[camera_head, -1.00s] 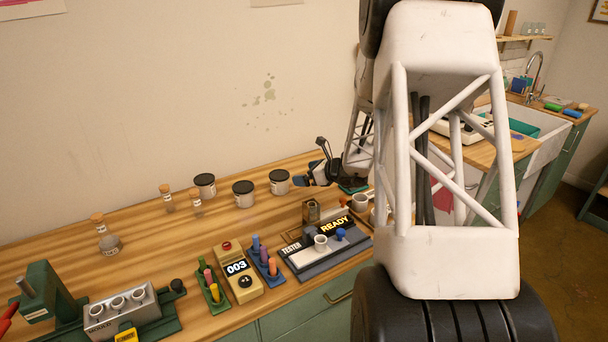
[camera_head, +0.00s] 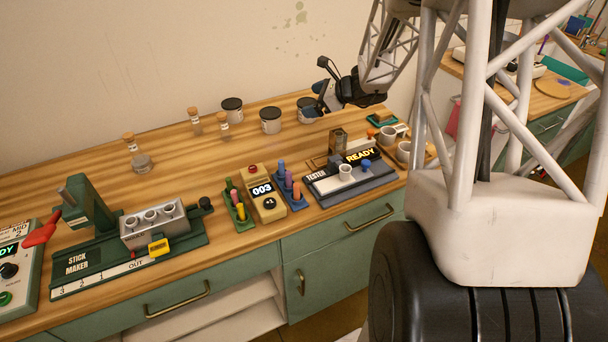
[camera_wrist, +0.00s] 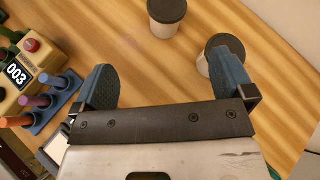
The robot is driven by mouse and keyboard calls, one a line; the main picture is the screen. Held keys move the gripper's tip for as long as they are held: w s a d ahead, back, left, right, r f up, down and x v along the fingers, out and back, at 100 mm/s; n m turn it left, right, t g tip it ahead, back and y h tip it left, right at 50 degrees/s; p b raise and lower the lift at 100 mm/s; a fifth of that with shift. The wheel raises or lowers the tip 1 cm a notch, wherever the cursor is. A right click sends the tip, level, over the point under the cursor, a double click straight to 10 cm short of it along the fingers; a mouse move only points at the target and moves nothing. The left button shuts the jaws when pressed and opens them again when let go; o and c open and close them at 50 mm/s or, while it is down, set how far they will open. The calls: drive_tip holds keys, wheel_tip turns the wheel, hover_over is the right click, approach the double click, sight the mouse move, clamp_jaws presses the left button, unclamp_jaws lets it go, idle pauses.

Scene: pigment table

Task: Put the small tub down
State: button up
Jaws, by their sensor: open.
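Three pale tubs with dark lids stand upright on the wooden bench: a left tub (camera_head: 232,112), a middle tub (camera_head: 270,121) and a right tub (camera_head: 306,115). I cannot tell which is the small tub. My gripper (camera_head: 322,95) is just above and beside the right tub, partly covering it in the head view. In the wrist view my gripper (camera_wrist: 170,85) is open, with bare wood between its blue fingers. One tub (camera_wrist: 166,18) stands beyond the fingers. Another tub (camera_wrist: 203,66) is partly hidden by the right finger; whether they touch I cannot tell.
A tester (camera_head: 350,185) reading READY, a yellow counter box (camera_head: 264,200) and racks of coloured sticks stand along the front. A stick maker (camera_head: 85,215) is at left. Corked bottles (camera_head: 194,122) stand left of the tubs. The bench between the tubs and the front devices is clear.

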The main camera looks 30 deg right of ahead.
drive_tip(key=s+a+r+n+g+h, duration=0.1)
drive_tip(key=s+a+r+n+g, duration=0.25)
drive_tip(key=s+a+n, duration=0.4)
drive_tip(key=s+a+r+n+g, duration=0.2)
drive_tip(key=s+a+r+n, duration=0.3)
drive_tip(key=s+a, duration=0.5)
drive_tip(key=s+a+r+n+h, duration=0.1)
drive_tip(key=s+a+n+h, duration=0.1)
drive_tip(key=s+n, duration=0.4)
drive_tip(key=s+a+r+n+g+h, duration=0.1)
drive_tip(key=s+a+n+h, duration=0.2)
drive_tip(key=s, duration=1.2)
drive_tip(key=shift+a+r+n+h, duration=0.3)
drive_tip(key=shift+n+h, duration=0.6)
drive_tip(key=shift+n, duration=0.95)
drive_tip(key=shift+w+d+r, duration=0.1)
drive_tip(key=shift+w, duration=0.05)
